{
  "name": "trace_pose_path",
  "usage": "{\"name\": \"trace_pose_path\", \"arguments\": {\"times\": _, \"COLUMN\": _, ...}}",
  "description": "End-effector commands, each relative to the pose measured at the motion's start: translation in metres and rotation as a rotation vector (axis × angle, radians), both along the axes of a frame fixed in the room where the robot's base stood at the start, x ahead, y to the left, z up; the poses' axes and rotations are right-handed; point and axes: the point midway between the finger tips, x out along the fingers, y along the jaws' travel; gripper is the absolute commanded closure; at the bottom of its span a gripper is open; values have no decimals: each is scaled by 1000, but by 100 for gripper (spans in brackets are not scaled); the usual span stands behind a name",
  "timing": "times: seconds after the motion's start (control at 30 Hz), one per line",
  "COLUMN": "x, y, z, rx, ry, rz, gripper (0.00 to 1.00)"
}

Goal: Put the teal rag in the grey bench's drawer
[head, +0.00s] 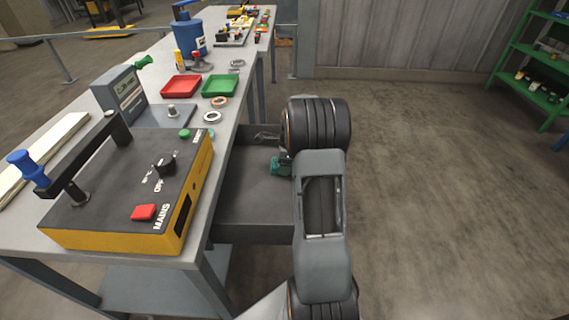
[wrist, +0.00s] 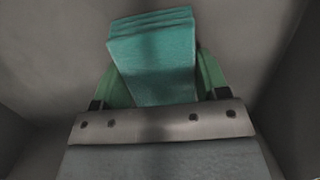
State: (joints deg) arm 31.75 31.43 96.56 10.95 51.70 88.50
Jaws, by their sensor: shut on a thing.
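The grey bench (head: 232,92) has its drawer (head: 250,206) pulled out toward the right. The teal rag (head: 281,168) shows as a small patch inside the drawer's outline, beside my arm. In the wrist view the folded teal rag (wrist: 152,62) sits between the two green fingers of my gripper (wrist: 155,85), which is shut on it. Grey drawer walls and floor surround it in that view. Whether the rag touches the drawer floor, I cannot tell. My arm hides part of the drawer's right side in the head view.
On the bench top stand a yellow-sided mains box (head: 130,190), a red tray (head: 181,86), a green tray (head: 220,85) and a blue container (head: 188,36). A green shelf (head: 540,70) stands at the far right. The floor right of my arm is clear.

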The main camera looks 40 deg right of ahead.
Motion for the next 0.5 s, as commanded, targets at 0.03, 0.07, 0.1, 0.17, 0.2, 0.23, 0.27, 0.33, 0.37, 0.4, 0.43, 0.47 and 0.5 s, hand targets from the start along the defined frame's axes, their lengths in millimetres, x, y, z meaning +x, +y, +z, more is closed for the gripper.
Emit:
{"name": "trace_pose_path", "arguments": {"times": 0.03, "x": 0, "y": 0, "z": 0, "rx": 0, "ry": 0, "rz": 0, "gripper": 55}}
{"name": "trace_pose_path", "arguments": {"times": 0.07, "x": 0, "y": 0, "z": 0, "rx": 0, "ry": 0, "rz": 0, "gripper": 55}}
{"name": "trace_pose_path", "arguments": {"times": 0.1, "x": 0, "y": 0, "z": 0, "rx": 0, "ry": 0, "rz": 0, "gripper": 55}}
{"name": "trace_pose_path", "arguments": {"times": 0.17, "x": 0, "y": 0, "z": -2, "rx": 0, "ry": 0, "rz": 0, "gripper": 55}}
{"name": "trace_pose_path", "arguments": {"times": 0.2, "x": 0, "y": 0, "z": -3, "rx": 1, "ry": 1, "rz": 0, "gripper": 55}}
{"name": "trace_pose_path", "arguments": {"times": 0.23, "x": 0, "y": 0, "z": -4, "rx": 1, "ry": 1, "rz": 0, "gripper": 55}}
{"name": "trace_pose_path", "arguments": {"times": 0.27, "x": 0, "y": 0, "z": -3, "rx": 1, "ry": 1, "rz": 0, "gripper": 30}}
{"name": "trace_pose_path", "arguments": {"times": 0.33, "x": 0, "y": 0, "z": -3, "rx": 1, "ry": 1, "rz": 0, "gripper": 23}}
{"name": "trace_pose_path", "arguments": {"times": 0.37, "x": 0, "y": 0, "z": -3, "rx": 1, "ry": 1, "rz": 0, "gripper": 20}}
{"name": "trace_pose_path", "arguments": {"times": 0.4, "x": 0, "y": 0, "z": -3, "rx": 1, "ry": 1, "rz": 0, "gripper": 16}}
{"name": "trace_pose_path", "arguments": {"times": 0.43, "x": 0, "y": 0, "z": -3, "rx": 1, "ry": 1, "rz": 0, "gripper": 13}}
{"name": "trace_pose_path", "arguments": {"times": 0.47, "x": 0, "y": 0, "z": -3, "rx": 1, "ry": 1, "rz": 0, "gripper": 11}}
{"name": "trace_pose_path", "arguments": {"times": 0.5, "x": 0, "y": 0, "z": -3, "rx": 1, "ry": 1, "rz": 0, "gripper": 7}}
